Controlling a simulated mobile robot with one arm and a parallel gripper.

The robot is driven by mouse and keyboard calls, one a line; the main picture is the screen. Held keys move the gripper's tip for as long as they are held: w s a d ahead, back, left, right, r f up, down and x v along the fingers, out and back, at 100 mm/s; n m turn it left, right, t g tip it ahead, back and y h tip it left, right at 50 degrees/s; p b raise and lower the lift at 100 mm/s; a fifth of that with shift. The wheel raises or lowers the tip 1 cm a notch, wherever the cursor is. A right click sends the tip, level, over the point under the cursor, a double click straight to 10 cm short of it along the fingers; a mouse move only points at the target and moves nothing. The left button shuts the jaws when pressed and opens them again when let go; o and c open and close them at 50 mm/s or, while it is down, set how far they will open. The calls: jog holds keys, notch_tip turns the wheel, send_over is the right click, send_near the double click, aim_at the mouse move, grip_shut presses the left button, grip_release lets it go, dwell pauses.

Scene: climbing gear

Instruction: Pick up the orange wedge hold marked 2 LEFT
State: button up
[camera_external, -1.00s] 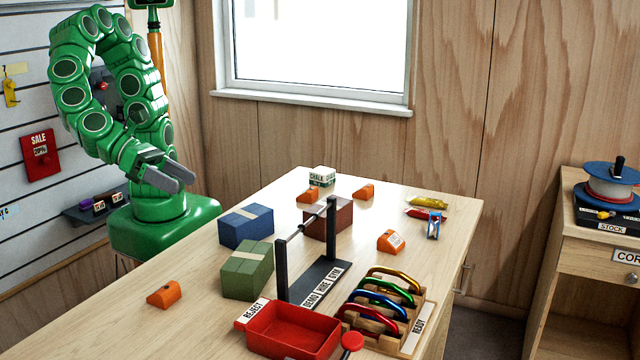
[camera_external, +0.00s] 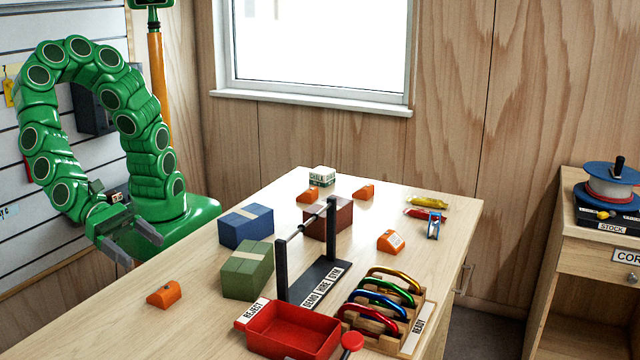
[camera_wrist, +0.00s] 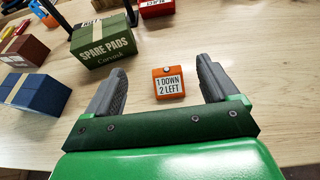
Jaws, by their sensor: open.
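An orange wedge hold (camera_external: 163,293) sits alone on the left part of the table. In the wrist view this orange wedge hold (camera_wrist: 168,70) has a white label reading "1 DOWN 2 LEFT". It lies between my two fingers in that picture, apart from both. My gripper (camera_external: 140,246) is open and empty, above and behind the hold in the external view. Other orange wedges stand farther off: two at the back, a left one (camera_external: 307,196) and a right one (camera_external: 364,192), and one at the right (camera_external: 390,241). Their markings are not readable.
A green "SPARE PADS" box (camera_external: 247,272), a blue box (camera_external: 245,228) and a dark red box (camera_external: 340,220) stand right of the hold. A black bar stand (camera_external: 282,270), a red REJECT tray (camera_external: 330,348) and a carabiner rack (camera_external: 408,345) lie beyond. Table around the hold is clear.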

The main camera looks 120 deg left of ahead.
send_near(169, 283)
jog(key=w+f, duration=0.1)
jog(key=w+a+f, duration=0.1)
jog(key=w, duration=0.1)
jog(key=shift+f, duration=0.25)
jog(key=shift+r+x, duration=0.15)
jog(key=shift+x, duration=1.3)
jog(key=shift+r+x, duration=0.15)
jog(key=shift+x, duration=2.4)
jog(key=shift+d, duration=0.15)
jog(key=c, duration=1.1)
jog(key=shift+o, duration=0.2)
jog(key=shift+r, duration=0.1)
